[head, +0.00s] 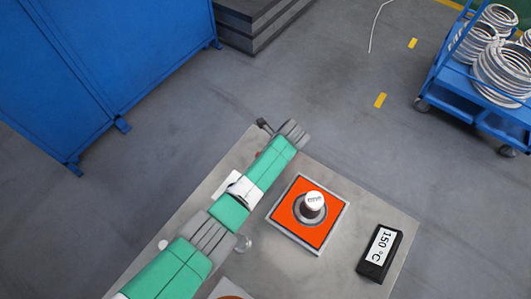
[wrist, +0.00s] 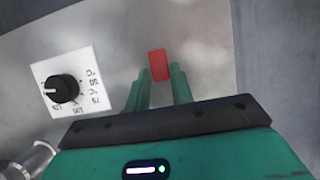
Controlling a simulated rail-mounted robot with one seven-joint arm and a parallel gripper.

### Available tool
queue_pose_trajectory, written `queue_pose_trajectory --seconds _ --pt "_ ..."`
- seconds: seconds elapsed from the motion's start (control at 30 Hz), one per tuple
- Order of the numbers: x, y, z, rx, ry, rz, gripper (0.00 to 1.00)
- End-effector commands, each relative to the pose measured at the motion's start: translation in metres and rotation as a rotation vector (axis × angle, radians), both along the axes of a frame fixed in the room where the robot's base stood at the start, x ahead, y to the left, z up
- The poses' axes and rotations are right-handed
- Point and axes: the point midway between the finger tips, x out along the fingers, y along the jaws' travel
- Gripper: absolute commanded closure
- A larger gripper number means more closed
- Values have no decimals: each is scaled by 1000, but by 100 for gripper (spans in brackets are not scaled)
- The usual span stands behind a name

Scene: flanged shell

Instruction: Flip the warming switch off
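The warming switch is a small red rocker (wrist: 158,65) on the grey metal panel, seen in the wrist view. I cannot tell which way it is tipped. My gripper (wrist: 160,71) has two green fingers, spread apart, with the switch showing between and just beyond their tips. Nothing is held, and I cannot tell whether a finger touches the switch. In the head view my green and grey arm reaches over the far left edge of the table, and the gripper's fingers cannot be made out there. A small red patch (head: 257,154) beside the arm may be the switch.
A black dial (wrist: 62,88) on a white temperature plate sits left of the switch. On the table (head: 345,190) stand an orange heating plate (head: 290,224) with a metal cylinder (head: 313,203) and a display reading 150 °C (head: 381,252). A blue cart (head: 480,107) and cabinet (head: 110,70) stand beyond.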

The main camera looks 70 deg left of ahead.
Motion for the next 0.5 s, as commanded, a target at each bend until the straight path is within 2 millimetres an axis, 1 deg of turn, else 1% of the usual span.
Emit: queue_pose_trajectory --seconds 0.03,0.07,0.1,0.33,0.43,0.5 --pt "0 0 1 1 -1 0 66" --pt "0 0 1 1 -1 0 60" --pt "0 0 0 1 0 0 58" --pt "0 0 1 1 1 0 58" --pt "3 -3 11 1 0 -1 58" --pt "6 -8 26 2 -1 -2 58"
